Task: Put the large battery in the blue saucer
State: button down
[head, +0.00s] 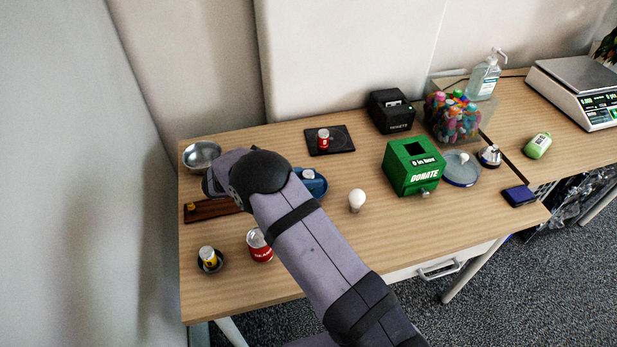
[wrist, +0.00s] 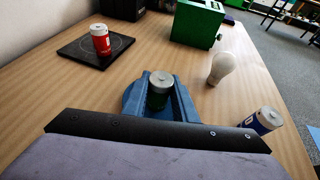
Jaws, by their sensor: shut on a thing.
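My gripper (head: 212,184) is at the left of the table, near the metal bowl; its dark front edge (wrist: 150,137) fills the bottom of the wrist view. A blue battery (wrist: 262,121) is at right in the wrist view. A red battery (head: 323,139) stands on a black pad. A yellow battery (head: 209,257) sits in a dark saucer (head: 220,266).
A metal bowl (head: 202,156) and wooden tray (head: 212,209) are near my gripper. A red can (head: 259,247), light bulb (head: 356,200) and green donation box (head: 412,168) stand on the table. A clear round dish (head: 461,170) is at right. The front middle is largely clear.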

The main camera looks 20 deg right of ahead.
jog(key=shift+f, duration=0.2)
jog(key=c, duration=1.4)
grip_release()
jog(key=shift+c, duration=0.2)
jog(key=shift+r, duration=0.1)
jog(key=shift+r, duration=0.15)
jog(key=b+v, duration=0.1)
jog(key=v, duration=1.1)
jog(key=shift+b, duration=0.4)
